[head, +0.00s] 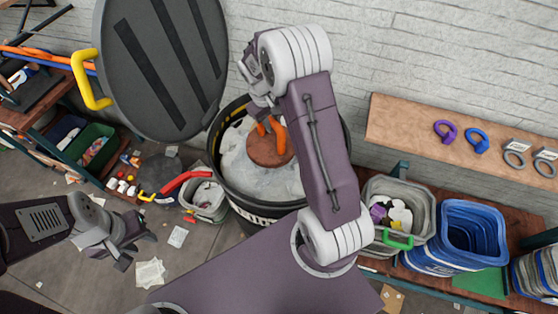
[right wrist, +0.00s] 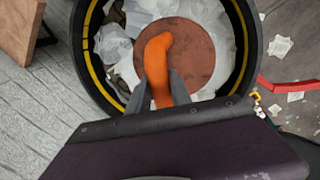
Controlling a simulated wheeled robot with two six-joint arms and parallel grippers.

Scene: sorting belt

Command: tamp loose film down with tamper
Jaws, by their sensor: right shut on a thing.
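The tamper, a round brown disc (head: 268,148) with an orange handle (head: 279,133), is inside the black bin (head: 222,124) on top of loose whitish film (head: 240,170). My right gripper (head: 262,115) is shut on the orange handle above the disc. In the right wrist view the gripper's fingers (right wrist: 162,85) flank the handle (right wrist: 158,65), and the disc (right wrist: 195,50) lies against the crumpled film (right wrist: 115,45). Whether the disc presses on the film I cannot tell. My left gripper (head: 135,240) is empty, low at the left; its fingers look apart.
A large dark round lid (head: 165,60) with a yellow handle (head: 88,80) stands raised behind the bin at left. A small grey bucket (head: 206,205) is beside the bin. A grey crate (head: 425,195) and blue tubs (head: 470,235) stand at right. Paper scraps (head: 150,273) litter the floor.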

